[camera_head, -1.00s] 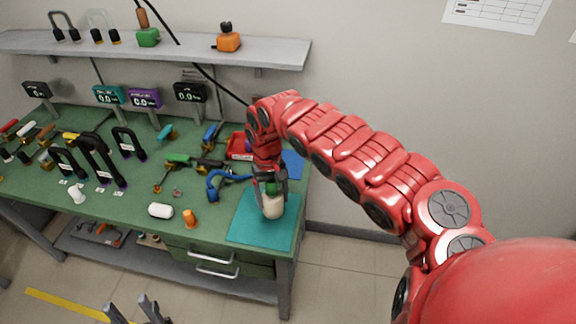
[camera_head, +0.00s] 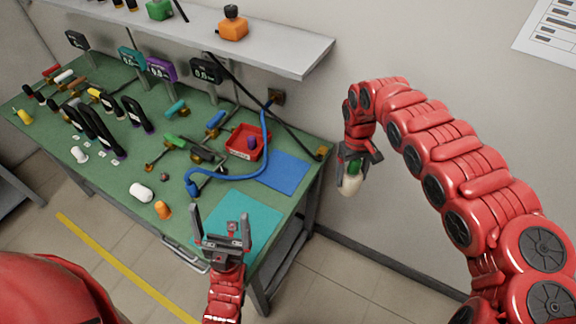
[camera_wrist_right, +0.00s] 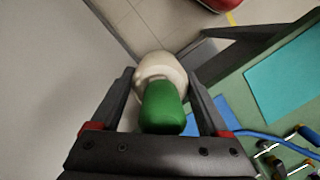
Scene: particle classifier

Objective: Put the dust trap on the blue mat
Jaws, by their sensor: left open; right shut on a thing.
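The likely dust trap is a cream, rounded vessel with a green top (camera_head: 349,184). My right gripper (camera_head: 354,165) is shut on it and holds it in the air off the table's right end, to the right of the blue mat (camera_head: 285,173). In the right wrist view the vessel (camera_wrist_right: 163,100) sits between both fingers, its green part nearest the palm. The blue mat lies flat and bare at the table's right end; a corner shows in the right wrist view. My left gripper (camera_head: 220,213) is open and empty, over the teal mat (camera_head: 252,207).
A blue hose (camera_head: 228,180) curves along the blue mat's left edge. A red tray (camera_head: 240,152) with a purple item is behind it. A white piece (camera_head: 141,192) and an orange one (camera_head: 163,210) lie left of the teal mat. A shelf (camera_head: 280,50) overhangs the back.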

